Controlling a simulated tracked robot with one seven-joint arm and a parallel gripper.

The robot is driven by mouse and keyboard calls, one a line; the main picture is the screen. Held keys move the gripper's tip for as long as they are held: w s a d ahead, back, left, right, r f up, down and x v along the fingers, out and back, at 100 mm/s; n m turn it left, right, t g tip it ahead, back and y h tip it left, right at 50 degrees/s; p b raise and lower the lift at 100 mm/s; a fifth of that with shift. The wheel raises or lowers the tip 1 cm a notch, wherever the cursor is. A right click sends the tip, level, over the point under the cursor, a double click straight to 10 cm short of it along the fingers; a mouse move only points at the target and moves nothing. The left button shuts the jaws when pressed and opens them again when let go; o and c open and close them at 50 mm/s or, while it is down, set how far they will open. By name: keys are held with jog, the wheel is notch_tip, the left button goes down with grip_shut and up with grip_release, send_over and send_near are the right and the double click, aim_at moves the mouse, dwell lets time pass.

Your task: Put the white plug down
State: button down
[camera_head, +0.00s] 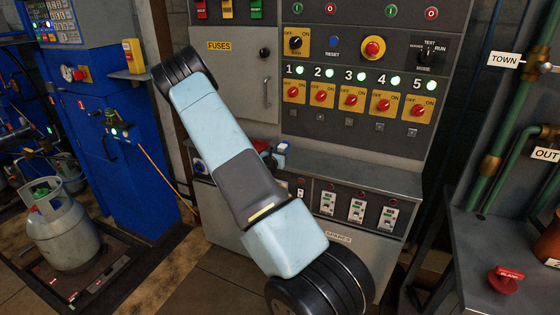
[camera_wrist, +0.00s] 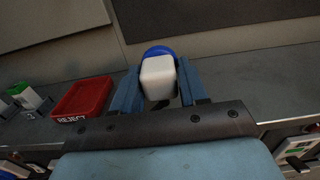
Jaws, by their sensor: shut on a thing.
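The white plug (camera_wrist: 158,78) is a white block with a blue round part behind it, in the middle of the wrist view. My gripper (camera_wrist: 157,85) has its two blue fingers on either side of the plug and is shut on it. The plug is over the grey shelf (camera_wrist: 230,88); I cannot tell whether it touches the shelf. In the head view my arm hides most of the gripper.
A red tray (camera_wrist: 84,98) marked REJECT lies on the shelf left of the plug. Small blocks, one green and white (camera_wrist: 28,97), stand farther left. A grey wall (camera_wrist: 235,38) rises behind the shelf. The shelf right of the gripper is clear.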

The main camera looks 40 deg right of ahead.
jog(key=shift+w+d+f, duration=0.2)
jog(key=shift+d+f, duration=0.15)
jog(key=shift+f, duration=0.1)
jog(key=shift+w+d+f, duration=0.15)
jog(key=shift+d+f, duration=0.15)
jog(key=shift+f, duration=1.65)
jog(key=c, duration=0.6)
grip_release()
jog(key=shift+f, duration=0.1)
